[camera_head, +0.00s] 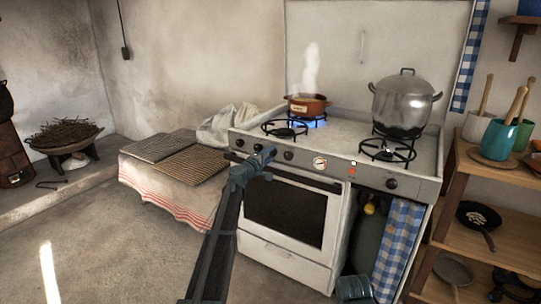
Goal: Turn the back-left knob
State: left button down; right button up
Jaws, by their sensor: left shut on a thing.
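The white stove (300,182) stands in the middle, with a row of dark knobs on its front panel. My left gripper (268,153) is at the left part of this panel, shut on a knob there. The gripper covers most of that knob, so its angle cannot be told. One dark knob (240,142) shows to the left of the gripper and another (289,155) to the right. The back-left burner has a blue flame (314,122) under a steaming orange pot (307,104).
A large lidded metal pot (403,101) stands on the back-right burner. The front-left burner (284,129) and front-right burner (387,151) are bare. A cloth-covered bench (165,184) stands left of the stove, wooden shelves (500,185) right.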

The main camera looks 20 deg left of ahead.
pick_arm(q)
jog(key=shift+n, duration=1.1)
jog(key=shift+c, duration=1.8)
grip_release()
jog(key=shift+s+a, duration=0.1)
jog(key=shift+s, duration=0.05)
jog(key=v, duration=1.3)
jog(key=shift+s, duration=0.3)
